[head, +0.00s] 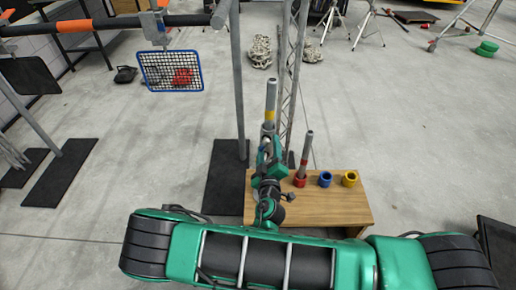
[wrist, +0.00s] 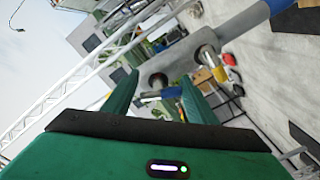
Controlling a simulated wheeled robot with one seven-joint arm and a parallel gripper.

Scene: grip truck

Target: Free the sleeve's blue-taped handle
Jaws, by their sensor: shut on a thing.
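My gripper (head: 268,138) is shut on a grey tube (head: 271,92) with a yellow band, which rises above it beyond the bench in the head view. In the wrist view, a grey tube (wrist: 232,34) with a blue end crosses above the fingers. It has a dark round opening and a small round knob (wrist: 158,80). A blue-banded piece (wrist: 151,97) shows between the fingers. I cannot tell how these parts join, nor which of them the jaws touch. A red-banded rod (head: 309,148) stands upright in a red cup (head: 300,181).
A wooden bench (head: 335,208) carries the red cup, a blue cup (head: 325,180) and a yellow cup (head: 349,179). A metal post (head: 238,85) and a lattice truss (head: 290,75) stand behind. A blue-framed basket (head: 171,71) hangs at the left.

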